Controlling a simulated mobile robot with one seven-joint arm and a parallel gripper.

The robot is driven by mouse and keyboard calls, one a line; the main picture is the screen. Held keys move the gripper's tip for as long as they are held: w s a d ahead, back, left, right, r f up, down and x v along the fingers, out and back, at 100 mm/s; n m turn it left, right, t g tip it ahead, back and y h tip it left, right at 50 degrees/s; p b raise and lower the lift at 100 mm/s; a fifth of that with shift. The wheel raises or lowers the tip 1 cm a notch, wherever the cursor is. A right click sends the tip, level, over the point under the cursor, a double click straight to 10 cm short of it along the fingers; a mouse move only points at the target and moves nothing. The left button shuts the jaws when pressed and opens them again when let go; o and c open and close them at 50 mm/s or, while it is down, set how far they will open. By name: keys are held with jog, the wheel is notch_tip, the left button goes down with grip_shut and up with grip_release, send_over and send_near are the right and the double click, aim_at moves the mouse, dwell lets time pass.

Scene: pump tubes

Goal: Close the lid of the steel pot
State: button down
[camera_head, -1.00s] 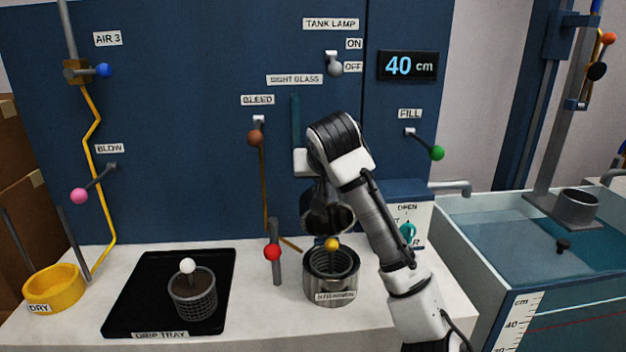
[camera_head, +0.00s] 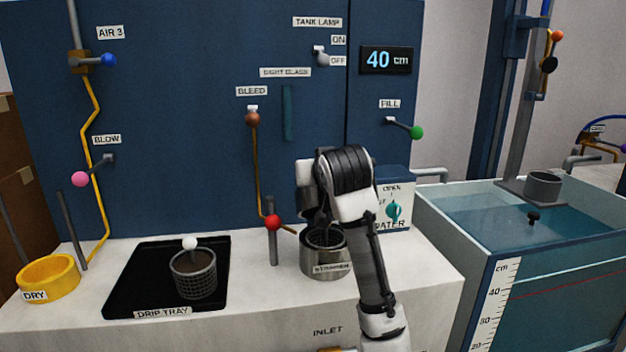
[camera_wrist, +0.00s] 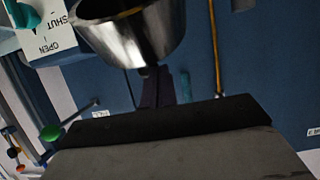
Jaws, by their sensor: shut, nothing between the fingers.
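The steel pot (camera_head: 325,268), labelled as a strainer, stands on the white counter at centre right in the head view. Its round mouth is partly in sight, and dark mesh shows inside. My arm covers the space above and behind the mouth, so I cannot make out the lid or its angle there. The wrist view, which is upside down, shows a shiny steel rounded body (camera_wrist: 140,35) close by; I cannot tell whether it is lid or pot. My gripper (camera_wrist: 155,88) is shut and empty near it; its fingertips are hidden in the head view.
A red-knobbed lever (camera_head: 273,224) stands just left of the pot. The black drip tray (camera_head: 125,290) holds a mesh basket (camera_head: 195,277). The water control box (camera_head: 392,190) is behind my arm at right, with the tank (camera_head: 500,245) beyond it.

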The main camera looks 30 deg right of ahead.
jog(key=s+a+f+t+h+b, duration=0.1)
jog(key=s+f+t+b, duration=0.5)
jog(key=b, duration=0.6)
jog(key=shift+s+a+f+t+h+b, duration=0.35)
jog(key=shift+s+a+f, duration=0.3)
jog(key=shift+s+f, duration=0.5)
jog(key=shift+w+f, duration=0.15)
jog(key=shift+f, duration=0.05)
jog(key=shift+f, duration=0.1)
